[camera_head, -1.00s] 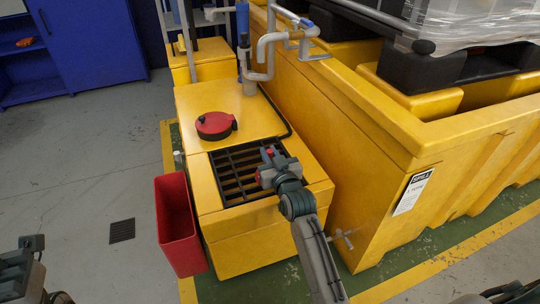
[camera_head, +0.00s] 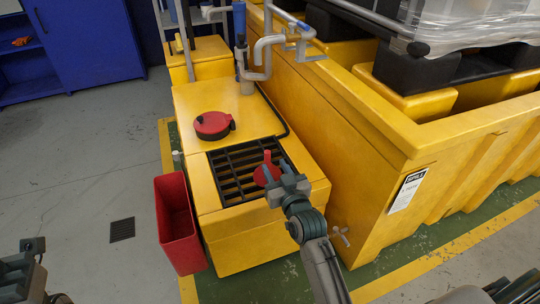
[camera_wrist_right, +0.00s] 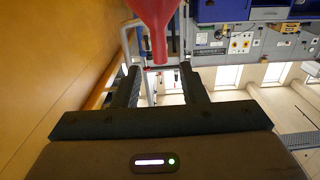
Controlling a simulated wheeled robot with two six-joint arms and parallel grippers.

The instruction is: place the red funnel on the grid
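The red funnel (camera_head: 265,175) is at the right part of the black grid (camera_head: 229,180) on the yellow unit, spout pointing up. It appears to rest on the grid, but its lower edge is partly hidden behind my right gripper (camera_head: 278,182). In the right wrist view the funnel (camera_wrist_right: 155,20) shows at the top, its narrow spout just beyond the two spread fingers, with gaps on both sides. My right gripper is open and empty, just in front of the funnel. Part of my left arm (camera_head: 20,275) shows at the lower left; its fingertips are unclear.
A red round lid (camera_head: 213,125) with a black latch sits on the yellow top behind the grid. A red bin (camera_head: 178,225) hangs at the unit's left side. Pipes (camera_head: 262,60) rise at the back. A tall yellow spill container (camera_head: 340,125) stands close on the right.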

